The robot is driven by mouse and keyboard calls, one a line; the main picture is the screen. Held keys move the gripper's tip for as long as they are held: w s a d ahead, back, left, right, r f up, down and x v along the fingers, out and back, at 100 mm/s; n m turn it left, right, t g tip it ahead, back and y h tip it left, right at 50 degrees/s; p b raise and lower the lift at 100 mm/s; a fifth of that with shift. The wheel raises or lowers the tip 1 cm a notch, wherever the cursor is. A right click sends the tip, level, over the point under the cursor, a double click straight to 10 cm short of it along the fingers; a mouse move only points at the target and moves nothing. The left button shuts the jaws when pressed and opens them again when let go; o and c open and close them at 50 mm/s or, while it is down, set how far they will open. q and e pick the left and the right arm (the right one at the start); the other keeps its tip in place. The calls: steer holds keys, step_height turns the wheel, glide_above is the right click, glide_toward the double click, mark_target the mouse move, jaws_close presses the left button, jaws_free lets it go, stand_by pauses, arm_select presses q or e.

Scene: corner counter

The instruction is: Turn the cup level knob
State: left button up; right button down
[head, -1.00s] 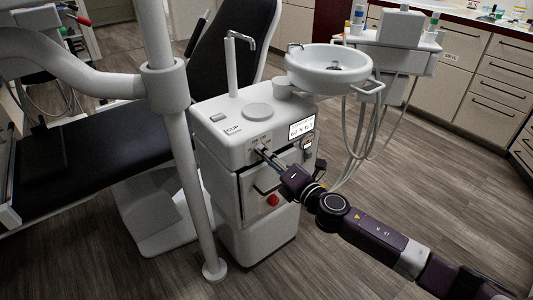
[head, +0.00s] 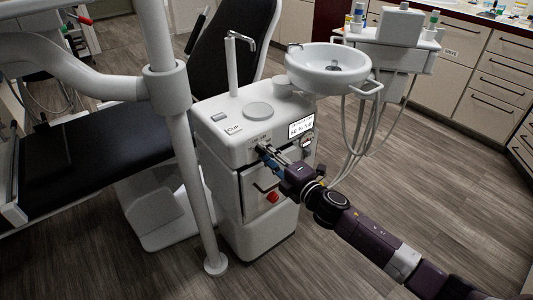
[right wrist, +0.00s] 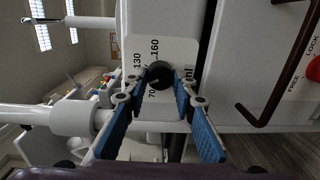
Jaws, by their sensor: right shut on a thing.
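The cup level knob (right wrist: 159,75) is a small round black knob on the front of the white dental unit (head: 228,150). Its plate carries the marks 70, 130 and 160 ml. In the right wrist view my right gripper (right wrist: 161,84) has its two blue-padded fingers at either side of the knob, their tips closed on it. In the head view my right gripper (head: 264,149) reaches the unit's front from the right, just under the top edge, and largely hides the knob. My left gripper is not in view.
A dark bar handle (right wrist: 270,95) and a red knob (right wrist: 314,70) marked LOCK and FREE are on the unit's front. A white basin (head: 328,66) with hanging hoses is to the right. A white pole (head: 188,165) stands left of the unit. The floor at right is open.

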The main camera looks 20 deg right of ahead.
steer(key=c, duration=1.6)
jaws_free()
steer(key=v, duration=1.2)
steer(key=shift+d, duration=0.1)
